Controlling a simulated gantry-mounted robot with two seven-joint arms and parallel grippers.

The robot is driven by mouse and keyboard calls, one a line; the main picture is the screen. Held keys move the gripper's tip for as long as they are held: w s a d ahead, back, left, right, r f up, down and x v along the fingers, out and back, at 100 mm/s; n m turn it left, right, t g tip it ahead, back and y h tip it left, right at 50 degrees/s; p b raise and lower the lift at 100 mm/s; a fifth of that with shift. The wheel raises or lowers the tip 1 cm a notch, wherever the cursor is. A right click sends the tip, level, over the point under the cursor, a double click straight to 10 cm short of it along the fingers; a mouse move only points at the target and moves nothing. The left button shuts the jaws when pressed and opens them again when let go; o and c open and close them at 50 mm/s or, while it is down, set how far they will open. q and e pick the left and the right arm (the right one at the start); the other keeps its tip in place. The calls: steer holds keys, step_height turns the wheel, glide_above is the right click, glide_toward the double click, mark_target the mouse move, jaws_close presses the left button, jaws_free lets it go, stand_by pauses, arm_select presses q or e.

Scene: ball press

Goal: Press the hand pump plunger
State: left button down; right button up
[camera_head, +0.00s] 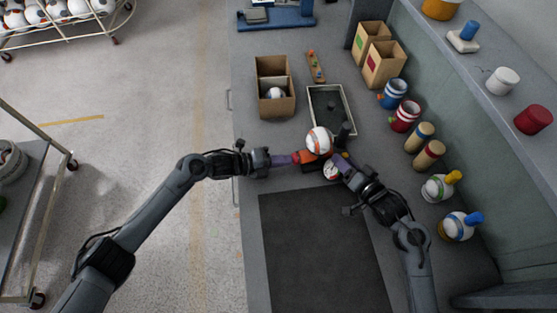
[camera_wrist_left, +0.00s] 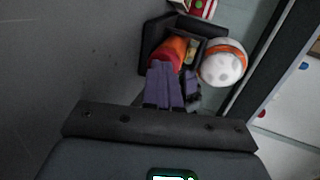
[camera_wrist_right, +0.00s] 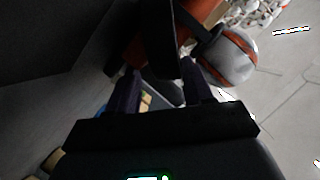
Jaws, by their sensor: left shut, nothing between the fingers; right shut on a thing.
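The hand pump (camera_head: 313,163) has an orange-red plunger end facing left and sits on the bench with a white-and-orange ball (camera_head: 320,140) beside it. My left gripper (camera_head: 294,158) is shut and empty. Its purple fingertips are at the plunger (camera_wrist_left: 170,50), seemingly against it, in the left wrist view. The ball also shows there (camera_wrist_left: 222,63). My right gripper (camera_head: 345,164) is on the pump's right side. In the right wrist view its fingers are shut on a dark part of the pump (camera_wrist_right: 160,45), with the orange body (camera_wrist_right: 128,48) behind. The exact grip is partly hidden.
A round white gauge (camera_head: 331,171) is at the pump's near side. A grey tray (camera_head: 350,116) and a cardboard box (camera_head: 276,105) stand behind. A dark mat (camera_head: 320,250) lies empty in front.

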arm_select(q)
steer(key=shift+s, duration=0.1)
steer(key=v, duration=0.8)
steer(key=f+v, duration=0.1)
steer(key=v, duration=0.3)
steer(key=shift+a, duration=0.2)
steer(key=shift+v, duration=0.75)
steer(key=shift+a, duration=0.1)
stand_by(0.3)
steer(key=a, duration=0.1)
steer(key=s+a, duration=0.1)
steer(key=a, duration=0.1)
steer(key=s+a, duration=0.1)
steer(key=shift+a, duration=0.3)
